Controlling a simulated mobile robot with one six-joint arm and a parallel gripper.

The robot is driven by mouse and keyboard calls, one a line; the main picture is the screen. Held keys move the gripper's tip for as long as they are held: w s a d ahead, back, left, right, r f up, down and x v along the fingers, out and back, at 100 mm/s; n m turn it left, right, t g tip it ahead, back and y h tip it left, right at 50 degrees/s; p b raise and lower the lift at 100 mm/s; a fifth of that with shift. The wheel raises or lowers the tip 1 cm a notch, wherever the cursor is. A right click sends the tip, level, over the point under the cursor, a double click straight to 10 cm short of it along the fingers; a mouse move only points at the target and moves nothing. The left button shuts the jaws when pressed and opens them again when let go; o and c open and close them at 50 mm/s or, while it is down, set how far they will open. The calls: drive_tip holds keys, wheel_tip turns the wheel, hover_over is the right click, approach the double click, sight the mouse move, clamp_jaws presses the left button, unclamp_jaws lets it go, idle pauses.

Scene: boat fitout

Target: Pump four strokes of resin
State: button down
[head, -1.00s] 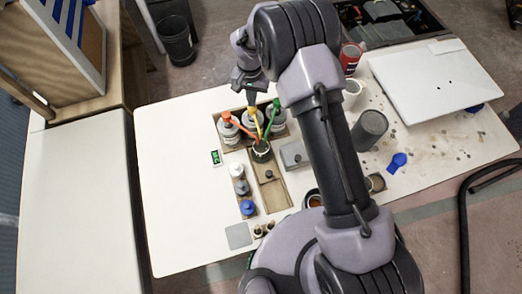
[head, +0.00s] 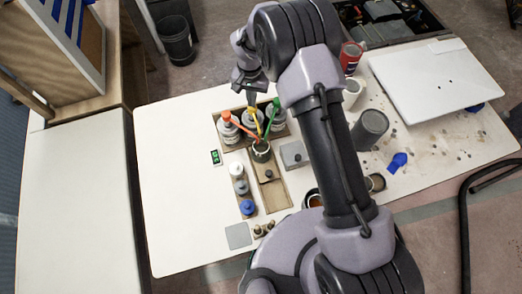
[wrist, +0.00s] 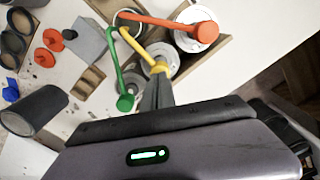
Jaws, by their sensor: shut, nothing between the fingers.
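Three pump bottles stand in a wooden rack (head: 236,142): one with an orange-red pump (head: 229,117), one with a yellow pump (head: 258,122) in the middle, one with a green pump (head: 273,114). Their long spouts converge over a small dark-rimmed cup (head: 262,151). My gripper (head: 252,106) is shut and empty, pointing down right at the yellow pump's head. In the wrist view the closed fingertips (wrist: 157,76) meet the yellow head (wrist: 159,67), seemingly touching it; the exact contact is hidden. Bottle labels are too small to read.
White, grey and blue-capped small bottles (head: 248,208) stand in front. A grey block (head: 294,154), dark cylinder (head: 370,128) and white panel (head: 437,75) are at right. The table's left side (head: 175,170) is clear.

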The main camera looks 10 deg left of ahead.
sight(253, 109)
drive_tip(key=shift+f+b, duration=0.6)
drive_tip(key=shift+f, duration=0.25)
drive_tip(key=shift+s+d+f+b, duration=0.2)
drive_tip(key=shift+s+f+b, duration=0.35)
drive_tip(key=shift+b, duration=0.25)
drive_tip(key=shift+f, duration=0.2)
drive_tip(key=shift+w+a+f, duration=0.2)
drive_tip(key=shift+w+f, duration=0.1)
drive_tip(key=shift+w, duration=0.25)
drive_tip(key=shift+r, duration=0.2)
drive_tip(key=shift+r+p, duration=1)
drive_tip(key=shift+r, duration=1.05)
drive_tip(key=shift+f, duration=0.1)
